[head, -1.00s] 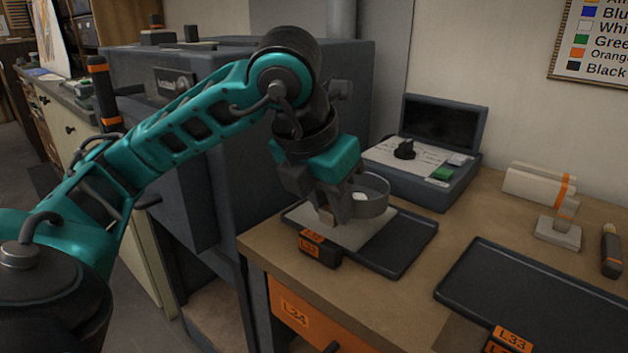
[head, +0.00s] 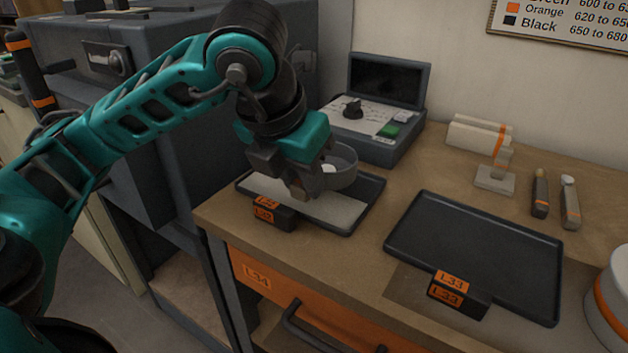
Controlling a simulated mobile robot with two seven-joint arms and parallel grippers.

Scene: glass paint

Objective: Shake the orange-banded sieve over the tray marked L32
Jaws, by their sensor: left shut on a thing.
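My left gripper (head: 305,185) is shut on a round grey sieve (head: 343,172), which it holds low over a dark tray (head: 372,196). A small pale lump shows inside the sieve. Its orange band cannot be made out; the gripper hides part of it. A pale, even layer (head: 318,207) covers much of the tray floor and reaches close to its front right corner. The orange label (head: 264,213) on the tray's front is too small to read surely. My right gripper is not in view.
A second dark tray (head: 470,250), marked L33, lies empty to the right. Behind stand an open grey case (head: 375,125), pale blocks (head: 480,135), a small stand (head: 495,179) and two brush-like tools (head: 540,194). A white, orange-banded container (head: 612,300) is at the right edge.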

